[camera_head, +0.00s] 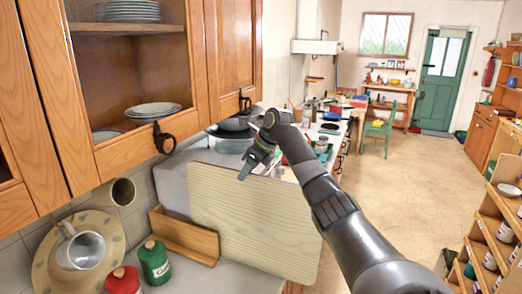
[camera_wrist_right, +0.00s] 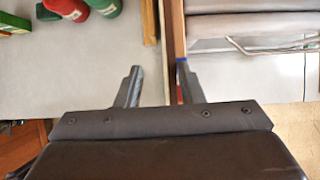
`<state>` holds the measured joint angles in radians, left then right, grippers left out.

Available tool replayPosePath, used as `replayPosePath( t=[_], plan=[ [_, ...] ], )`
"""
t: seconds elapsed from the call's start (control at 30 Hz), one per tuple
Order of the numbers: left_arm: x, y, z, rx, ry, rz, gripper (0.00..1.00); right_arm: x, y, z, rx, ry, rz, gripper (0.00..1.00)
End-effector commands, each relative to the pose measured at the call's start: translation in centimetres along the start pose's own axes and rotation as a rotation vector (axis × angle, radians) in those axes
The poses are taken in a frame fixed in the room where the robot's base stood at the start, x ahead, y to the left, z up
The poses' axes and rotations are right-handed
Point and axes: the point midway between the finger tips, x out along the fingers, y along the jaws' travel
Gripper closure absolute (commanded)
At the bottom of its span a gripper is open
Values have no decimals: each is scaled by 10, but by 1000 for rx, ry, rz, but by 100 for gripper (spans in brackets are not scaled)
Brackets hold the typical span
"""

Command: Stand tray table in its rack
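A low wooden trough (camera_head: 185,236), possibly the rack, stands left of the panel. Its foot is hidden. My left gripper is not in view.
A green canister (camera_head: 155,262) and a red canister (camera_head: 122,281) stand left of the trough, near a metal mug (camera_head: 82,250) and a round plate. An open cupboard (camera_head: 130,75) hangs above. Wooden shelves (camera_head: 490,235) stand at right; the floor (camera_head: 425,165) between is clear.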

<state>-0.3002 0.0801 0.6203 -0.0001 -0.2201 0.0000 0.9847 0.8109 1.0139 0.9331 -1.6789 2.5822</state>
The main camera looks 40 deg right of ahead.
Motion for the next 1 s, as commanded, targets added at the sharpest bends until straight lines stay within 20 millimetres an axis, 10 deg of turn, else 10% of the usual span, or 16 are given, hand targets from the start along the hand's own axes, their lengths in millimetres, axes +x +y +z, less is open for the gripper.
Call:
replayPosePath(
  t=[0.6, 1.0],
  plan=[
    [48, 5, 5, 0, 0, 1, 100, -139, 1, 1, -3, -5, -5, 66],
    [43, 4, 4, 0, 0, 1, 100, -159, 1, 0, -3, -3, -4, 66]
  ],
)
